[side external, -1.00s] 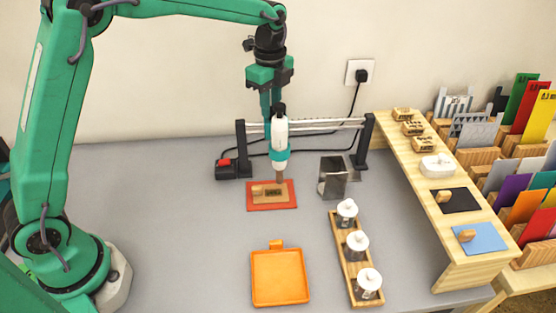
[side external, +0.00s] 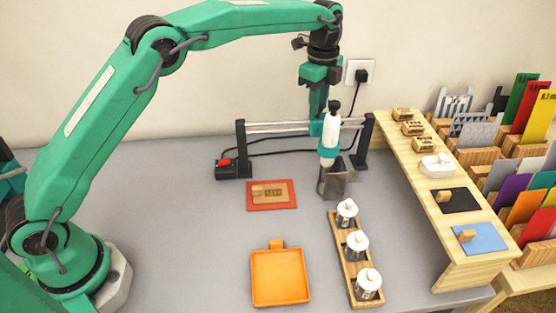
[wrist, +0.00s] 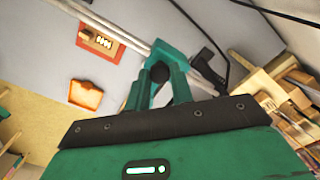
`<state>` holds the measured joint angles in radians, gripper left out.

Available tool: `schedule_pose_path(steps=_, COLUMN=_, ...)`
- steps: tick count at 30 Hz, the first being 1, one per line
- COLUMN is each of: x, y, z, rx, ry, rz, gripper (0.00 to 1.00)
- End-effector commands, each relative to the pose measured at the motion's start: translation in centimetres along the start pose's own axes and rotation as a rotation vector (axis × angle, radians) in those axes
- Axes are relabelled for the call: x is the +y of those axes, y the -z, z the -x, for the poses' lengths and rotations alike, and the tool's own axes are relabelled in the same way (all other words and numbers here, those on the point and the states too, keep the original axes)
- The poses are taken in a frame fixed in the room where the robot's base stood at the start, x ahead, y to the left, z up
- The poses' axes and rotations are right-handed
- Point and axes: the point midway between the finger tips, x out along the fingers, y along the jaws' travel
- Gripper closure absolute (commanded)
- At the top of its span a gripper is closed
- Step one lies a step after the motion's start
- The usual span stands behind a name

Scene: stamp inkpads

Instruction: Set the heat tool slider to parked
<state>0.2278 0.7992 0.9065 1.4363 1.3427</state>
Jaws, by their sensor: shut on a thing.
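The heat tool (side external: 329,138) is a white upright body with a black top and a teal band, on a two-bar rail (side external: 268,127) between black posts. It stands near the rail's right end. Its lower end is at the grey metal holder (side external: 333,182); whether it touches cannot be told. My gripper (side external: 318,118) reaches down from above and is shut at the heat tool's slider, just behind the white body. In the wrist view my fingers (wrist: 158,85) close around a dark part at the rail; the grip itself is partly hidden.
A stamped card on a red mat (side external: 252,207) lies left of the holder. An orange tray (side external: 280,277) and a wooden rack (side external: 339,240) of white-topped jars stand in front. A wooden shelf (side external: 462,262) stands right. A black box with a red switch (side external: 225,163) is by the left post.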

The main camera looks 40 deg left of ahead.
Motion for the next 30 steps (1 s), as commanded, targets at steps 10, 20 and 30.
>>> schedule_pose_path(steps=10, x=-1.2, y=1.3, z=0.2, rx=0.001, ry=0.003, rz=-0.002, gripper=1.00)
schedule_pose_path(steps=20, x=-1.5, y=1.6, z=0.2, rx=0.003, ry=0.011, rz=-0.004, gripper=1.00)
schedule_pose_path(steps=30, x=-1.4, y=1.6, z=0.1, rx=0.002, ry=0.006, rz=-0.003, gripper=0.55)
